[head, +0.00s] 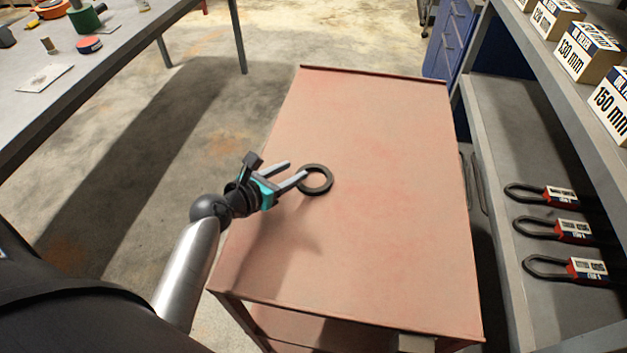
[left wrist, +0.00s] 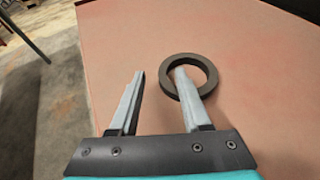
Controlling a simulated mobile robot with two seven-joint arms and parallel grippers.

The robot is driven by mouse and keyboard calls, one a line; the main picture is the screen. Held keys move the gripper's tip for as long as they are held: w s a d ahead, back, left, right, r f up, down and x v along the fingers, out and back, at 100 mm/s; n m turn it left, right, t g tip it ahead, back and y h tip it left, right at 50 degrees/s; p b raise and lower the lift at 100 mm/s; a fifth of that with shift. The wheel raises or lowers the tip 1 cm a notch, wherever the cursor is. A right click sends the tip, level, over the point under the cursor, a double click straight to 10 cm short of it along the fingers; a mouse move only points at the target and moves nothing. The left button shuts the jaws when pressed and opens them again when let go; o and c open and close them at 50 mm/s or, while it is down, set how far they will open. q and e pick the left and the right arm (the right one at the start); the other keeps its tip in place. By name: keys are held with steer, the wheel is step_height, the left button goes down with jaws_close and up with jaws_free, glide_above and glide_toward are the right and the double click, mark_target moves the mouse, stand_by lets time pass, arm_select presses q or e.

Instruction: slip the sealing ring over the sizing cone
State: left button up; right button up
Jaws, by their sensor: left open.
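A dark sealing ring (head: 330,181) lies near the middle left of the red cart top. It also shows in the left wrist view (left wrist: 213,76), at the right finger's tip. My left gripper (head: 297,169) is open, coming from the left. In the left wrist view my left gripper (left wrist: 159,72) has its right fingertip overlapping the ring's opening; the left finger is outside the ring. I cannot tell whether the fingertip is inside the ring or above it. Nothing is held between the fingers. I cannot make out a sizing cone in either view. My right gripper is not in view.
The rest of the red cart top (head: 390,130) is clear. A grey workbench (head: 110,62) at upper left holds a green object (head: 86,20), a red disc (head: 89,45) and small items. A grey shelf (head: 505,110) at right holds labelled boxes and several black loops.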

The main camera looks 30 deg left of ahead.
mark_target(303, 167)
arm_select(q)
steer(key=x, duration=0.3)
steer(key=shift+f+b, duration=0.2)
steer(key=shift+b, duration=0.1)
jaws_close()
stand_by(0.3)
